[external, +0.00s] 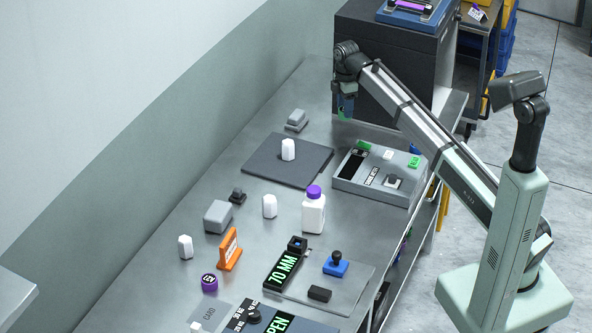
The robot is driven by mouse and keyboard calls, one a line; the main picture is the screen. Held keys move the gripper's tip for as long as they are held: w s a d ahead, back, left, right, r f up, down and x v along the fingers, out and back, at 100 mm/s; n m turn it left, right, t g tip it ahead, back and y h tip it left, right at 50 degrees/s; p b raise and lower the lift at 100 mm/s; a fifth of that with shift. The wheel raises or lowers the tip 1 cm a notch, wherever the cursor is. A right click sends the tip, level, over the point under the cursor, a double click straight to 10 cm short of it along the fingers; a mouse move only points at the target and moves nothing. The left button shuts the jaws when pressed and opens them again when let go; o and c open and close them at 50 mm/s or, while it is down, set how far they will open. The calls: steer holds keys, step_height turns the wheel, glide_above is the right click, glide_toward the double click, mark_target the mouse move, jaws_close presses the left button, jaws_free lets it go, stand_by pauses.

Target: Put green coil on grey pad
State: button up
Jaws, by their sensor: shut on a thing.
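My gripper (346,110) hangs from the end of my arm at the back right of the bench, above the bench and behind the grey control box. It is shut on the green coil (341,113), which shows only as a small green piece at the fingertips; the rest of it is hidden. The grey pad (262,163), a dark flat square, lies on the bench in front and to the left of my gripper. A white faceted block (288,149) stands on the pad.
The grey control box (352,182) stands right of the pad. A white bottle with a purple cap (313,214), white block (269,206) and grey block (218,217) stand nearer. A small grey block (297,119) lies behind the pad. A dark cabinet (385,70) stands behind my gripper.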

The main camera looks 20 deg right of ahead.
steer(key=w+a+r, duration=0.2)
steer(key=w+a, duration=0.6)
steer(key=w, duration=0.1)
steer(key=m, duration=0.2)
glide_above(296, 113)
steer(key=shift+s+f, duration=0.15)
steer(key=shift+f, duration=3.95)
steer(key=shift+f, duration=0.15)
steer(key=o, duration=1)
steer(key=shift+o, duration=0.2)
step_height(296, 113, up, 12)
